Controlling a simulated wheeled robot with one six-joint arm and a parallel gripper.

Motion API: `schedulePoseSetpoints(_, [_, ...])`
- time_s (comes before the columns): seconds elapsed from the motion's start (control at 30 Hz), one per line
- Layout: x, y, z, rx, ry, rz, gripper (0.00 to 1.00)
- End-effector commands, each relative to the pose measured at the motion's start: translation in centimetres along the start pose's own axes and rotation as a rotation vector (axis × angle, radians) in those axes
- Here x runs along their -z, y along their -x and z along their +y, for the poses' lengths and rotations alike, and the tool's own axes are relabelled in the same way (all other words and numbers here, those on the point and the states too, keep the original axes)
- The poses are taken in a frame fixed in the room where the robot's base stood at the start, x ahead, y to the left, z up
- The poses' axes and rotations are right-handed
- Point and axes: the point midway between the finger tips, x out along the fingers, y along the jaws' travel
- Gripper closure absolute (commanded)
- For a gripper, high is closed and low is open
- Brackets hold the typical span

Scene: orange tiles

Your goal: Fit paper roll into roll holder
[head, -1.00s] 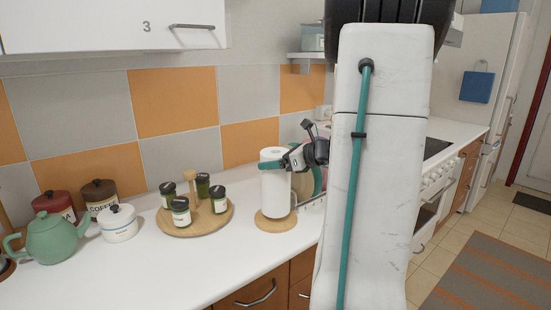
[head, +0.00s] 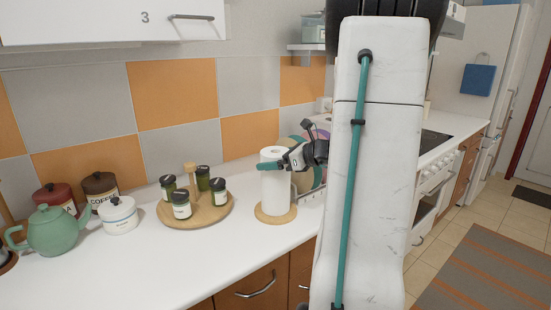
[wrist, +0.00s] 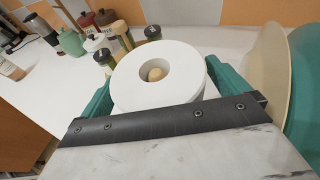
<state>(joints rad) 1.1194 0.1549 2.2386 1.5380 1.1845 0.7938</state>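The white paper roll (head: 274,190) stands upright on the round wooden base of the roll holder (head: 261,215). In the wrist view, the rounded top of the holder's wooden peg (wrist: 155,74) shows inside the hole of the roll (wrist: 180,58), so the roll is around the peg. My gripper (head: 271,166) reaches in from the right with its teal fingers on the upper part of the roll. In the wrist view, the fingers of my gripper (wrist: 158,78) lie close against both sides of the roll. The exact contact is partly hidden.
A wooden tray (head: 222,215) with several spice jars stands left of the roll. A teapot (head: 50,232) and canisters (head: 118,215) are farther left. Plates (head: 304,181) in a rack stand close behind on the right. The counter front is clear.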

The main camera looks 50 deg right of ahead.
Motion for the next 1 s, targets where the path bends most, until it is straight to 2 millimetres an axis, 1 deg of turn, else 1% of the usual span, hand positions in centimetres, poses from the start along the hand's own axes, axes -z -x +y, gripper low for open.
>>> schedulePoseSetpoints(0.17, [0.0, 0.0, 0.0, 0.000, 0.000, 0.000, 0.00])
schedulePoseSetpoints(0.27, [0.0, 0.6, -0.1, 0.002, 0.000, 0.000, 0.00])
schedulePoseSetpoints(0.37, [-0.1, 1.9, -0.1, 0.004, 0.001, -0.001, 0.00])
schedulePoseSetpoints(0.6, [0.0, 6.0, -0.1, 0.004, 0.000, 0.000, 0.00])
schedulePoseSetpoints(0.7, [0.0, 7.1, -0.1, 0.002, 0.000, 0.000, 0.00])
schedulePoseSetpoints(0.83, [0.0, 7.8, 0.0, 0.001, 0.000, 0.000, 0.00])
schedulePoseSetpoints(1.0, [0.0, 7.8, 0.0, 0.000, 0.000, 0.000, 0.00])
